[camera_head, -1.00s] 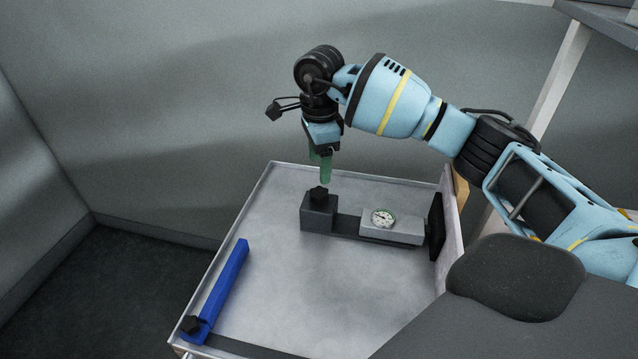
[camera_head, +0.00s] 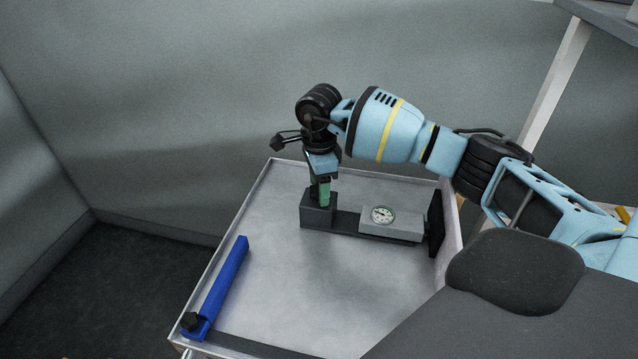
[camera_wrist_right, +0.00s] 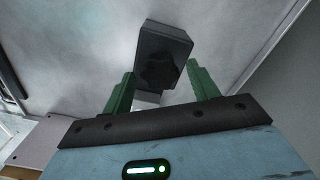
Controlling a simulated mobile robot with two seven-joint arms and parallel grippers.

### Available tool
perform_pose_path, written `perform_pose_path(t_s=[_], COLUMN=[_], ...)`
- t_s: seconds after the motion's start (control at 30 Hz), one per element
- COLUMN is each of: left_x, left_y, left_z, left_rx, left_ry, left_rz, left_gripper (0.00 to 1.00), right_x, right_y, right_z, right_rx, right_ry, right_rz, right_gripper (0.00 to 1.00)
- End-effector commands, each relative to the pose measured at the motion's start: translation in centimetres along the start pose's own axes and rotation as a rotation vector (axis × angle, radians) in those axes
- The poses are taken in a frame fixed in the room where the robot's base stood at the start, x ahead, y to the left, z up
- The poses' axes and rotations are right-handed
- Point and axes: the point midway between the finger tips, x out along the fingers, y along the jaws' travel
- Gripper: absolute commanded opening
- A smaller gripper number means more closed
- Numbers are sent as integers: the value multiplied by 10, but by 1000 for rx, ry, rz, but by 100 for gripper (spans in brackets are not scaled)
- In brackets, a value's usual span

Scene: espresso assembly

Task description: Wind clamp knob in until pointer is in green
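The clamp (camera_head: 345,224) is a dark grey bar fixture on the metal tray. Its black lobed knob (camera_wrist_right: 158,72) sits on top of the square block (camera_head: 313,217) at the fixture's left end. A round white gauge (camera_head: 383,215) is on the lighter grey block to the right; its pointer is too small to read against the green. My right gripper (camera_head: 320,190) points down over the knob. Its green fingers are apart on either side of the knob in the right wrist view (camera_wrist_right: 160,69), with gaps showing. My left gripper is not in view.
The tray (camera_head: 285,285) has raised rims. A blue bar (camera_head: 222,285) with a black knob (camera_head: 191,321) lies along its left side. A black upright plate (camera_head: 435,224) stands at the fixture's right end. The tray's middle front is clear.

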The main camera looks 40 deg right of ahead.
Motion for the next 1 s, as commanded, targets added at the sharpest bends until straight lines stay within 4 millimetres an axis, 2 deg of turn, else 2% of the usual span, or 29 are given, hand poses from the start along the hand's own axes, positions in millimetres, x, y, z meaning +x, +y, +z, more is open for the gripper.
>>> perform_pose_path(t_s=[0.03, 0.3, 0.67, 1.0], left_x=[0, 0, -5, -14], left_y=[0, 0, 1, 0], left_z=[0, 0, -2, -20], left_rx=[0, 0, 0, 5], left_ry=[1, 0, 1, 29], left_rz=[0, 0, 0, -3], left_gripper=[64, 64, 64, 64], right_x=[0, 0, -2, -4], right_y=[0, 0, 0, 0], right_z=[0, 0, 0, 1], right_rx=[0, 0, 68, 326], right_ry=[0, 0, -1, -2], right_rz=[0, 0, 0, -3], right_gripper=[52, 19, 19, 19])
